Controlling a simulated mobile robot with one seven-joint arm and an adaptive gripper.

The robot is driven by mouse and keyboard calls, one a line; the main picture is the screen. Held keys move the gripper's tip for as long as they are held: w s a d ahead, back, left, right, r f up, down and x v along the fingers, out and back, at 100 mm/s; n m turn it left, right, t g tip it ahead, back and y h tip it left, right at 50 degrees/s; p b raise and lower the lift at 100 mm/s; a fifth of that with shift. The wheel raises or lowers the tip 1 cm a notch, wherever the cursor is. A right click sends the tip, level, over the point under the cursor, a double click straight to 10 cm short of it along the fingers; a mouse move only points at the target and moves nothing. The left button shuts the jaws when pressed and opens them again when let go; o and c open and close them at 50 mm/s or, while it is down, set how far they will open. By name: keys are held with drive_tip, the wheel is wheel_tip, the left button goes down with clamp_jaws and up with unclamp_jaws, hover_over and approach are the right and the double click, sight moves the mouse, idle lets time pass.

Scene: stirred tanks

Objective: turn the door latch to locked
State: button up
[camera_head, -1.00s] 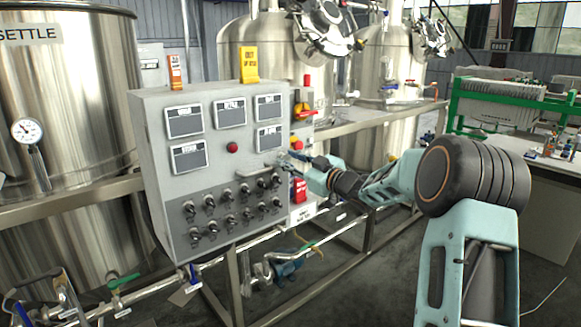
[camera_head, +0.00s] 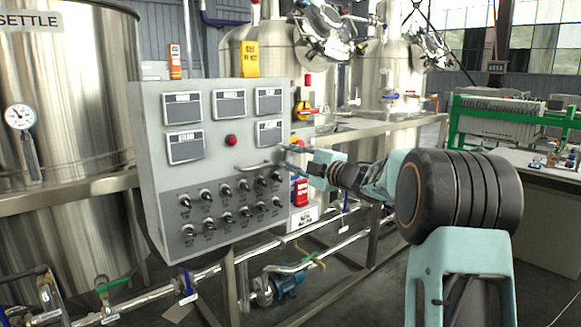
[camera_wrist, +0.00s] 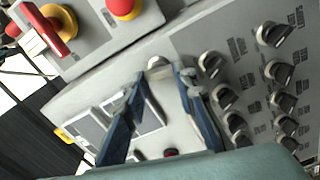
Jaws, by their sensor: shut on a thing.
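The grey control panel (camera_head: 215,155) has a door with meters, a red button and several black knobs. My gripper (camera_head: 284,158) is at the right edge of this door, beside the bar handle (camera_head: 258,168). In the wrist view my gripper's two blue fingers (camera_wrist: 160,80) reach to the panel face, one on each side of a small silver round piece, which looks like the door latch (camera_wrist: 157,62).
A red and yellow rotary switch (camera_wrist: 50,28) and a red push button (camera_wrist: 124,8) sit on a box close beside my gripper. Knobs (camera_wrist: 273,34) line the panel on the other side. Pipes (camera_head: 230,262) run below. Steel tanks (camera_head: 70,130) stand around.

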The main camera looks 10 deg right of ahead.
drive_tip(key=shift+f+n+b, duration=0.1)
drive_tip(key=shift+n+b, duration=0.8)
drive_tip(key=shift+n, duration=0.4)
drive_tip(key=o, duration=1.1)
drive_tip(key=shift+s, duration=0.1)
drive_tip(key=v, duration=1.2)
